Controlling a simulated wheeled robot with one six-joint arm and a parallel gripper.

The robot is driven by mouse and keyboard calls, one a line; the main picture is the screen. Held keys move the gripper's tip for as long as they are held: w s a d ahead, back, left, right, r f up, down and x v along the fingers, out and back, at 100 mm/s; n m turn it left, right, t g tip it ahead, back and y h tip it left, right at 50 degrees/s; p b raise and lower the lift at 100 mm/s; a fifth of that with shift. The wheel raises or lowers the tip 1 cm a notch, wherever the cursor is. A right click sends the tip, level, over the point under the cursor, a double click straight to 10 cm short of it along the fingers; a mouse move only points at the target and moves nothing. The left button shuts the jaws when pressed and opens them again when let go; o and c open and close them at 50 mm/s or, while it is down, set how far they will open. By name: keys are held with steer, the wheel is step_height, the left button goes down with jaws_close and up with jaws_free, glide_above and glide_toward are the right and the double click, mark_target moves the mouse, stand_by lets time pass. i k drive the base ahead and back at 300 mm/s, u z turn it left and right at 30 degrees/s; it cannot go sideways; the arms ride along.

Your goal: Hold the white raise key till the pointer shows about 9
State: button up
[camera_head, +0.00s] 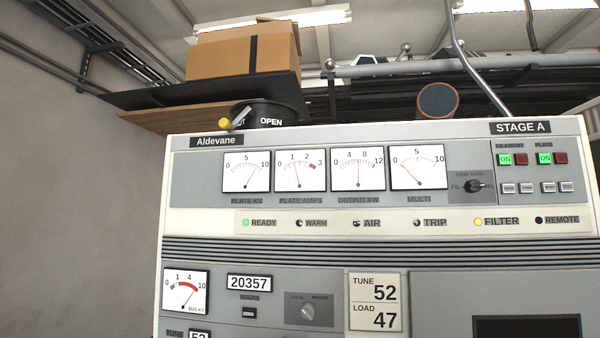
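The upper panel of a grey and white Aldevane cabinet marked STAGE A fills the view. Four small pale keys sit in a row at its right, below the lit green ON buttons: first (508,188), second (526,188), third (548,187), fourth (565,187). Their lettering is too small to read, so I cannot tell which is raise. The plate kV meter (246,171) has its red pointer up and right of middle. The output kW meter (358,170) points nearly straight up. The multi meter (417,167) points up and left, low on its scale. My gripper is not in view.
A plate amps meter (300,171) and a bus kV meter (186,291) also show. A dark rotary knob (474,186) sits left of the keys. A cardboard box (243,52) rests on a shelf above. Nothing stands before the panel.

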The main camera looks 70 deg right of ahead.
mark_target(508, 188)
steer(key=z, duration=3.95)
